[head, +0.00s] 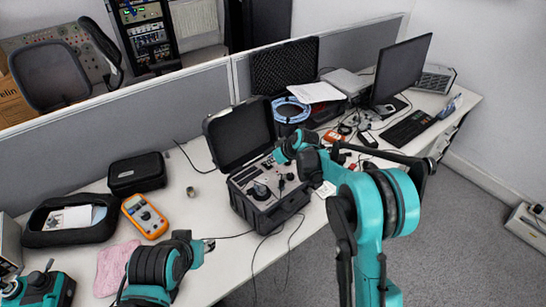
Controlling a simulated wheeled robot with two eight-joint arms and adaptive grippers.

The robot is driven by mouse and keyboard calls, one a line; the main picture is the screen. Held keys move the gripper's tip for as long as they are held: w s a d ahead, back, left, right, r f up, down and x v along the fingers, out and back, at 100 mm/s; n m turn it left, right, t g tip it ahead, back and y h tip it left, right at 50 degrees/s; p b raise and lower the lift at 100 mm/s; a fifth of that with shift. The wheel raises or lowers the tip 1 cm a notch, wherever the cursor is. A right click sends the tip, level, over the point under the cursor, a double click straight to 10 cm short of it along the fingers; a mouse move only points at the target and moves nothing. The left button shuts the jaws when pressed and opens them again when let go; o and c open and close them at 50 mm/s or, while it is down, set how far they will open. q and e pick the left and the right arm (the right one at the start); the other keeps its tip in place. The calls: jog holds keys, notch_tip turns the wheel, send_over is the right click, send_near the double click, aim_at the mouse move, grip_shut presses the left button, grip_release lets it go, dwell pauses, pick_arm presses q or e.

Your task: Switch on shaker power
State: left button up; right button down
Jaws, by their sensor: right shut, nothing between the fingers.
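The shaker unit sits in an open black case (270,215) on the desk, its foam-lined lid (240,137) raised at the back. Its panel carries a round dark shaker head (261,190) and small controls. The power switch is too small to make out. My right gripper (279,157) is shut and empty, above the panel's far right part near the lid. I cannot tell whether it touches the panel.
An orange multimeter (145,216), a black pouch (137,173) and an open soft case (68,222) lie left of the shaker case. A blue cable coil (291,113), a monitor (403,68) and a keyboard (408,129) are to the right. Cables hang over the front edge.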

aim_at(273, 171)
jog(key=shift+f, duration=0.4)
jog(key=shift+s+f, duration=0.1)
jog(key=shift+s+d+f+b, duration=0.15)
jog(key=shift+f+b, duration=0.45)
jog(key=shift+r+p, duration=0.6)
jog(key=shift+r, duration=0.35)
jog(key=shift+r, duration=0.1)
notch_tip(273, 171, up, 4)
jog(key=p, duration=0.2)
jog(key=shift+s+p, duration=0.1)
jog(key=shift+p, duration=0.25)
jog(key=s+d+r+p, duration=0.1)
jog(key=s+d+r, duration=0.4)
jog(key=s+r, duration=0.1)
jog(key=shift+d+p, duration=0.2)
jog(key=shift+p, duration=0.2)
jog(key=shift+s, duration=0.1)
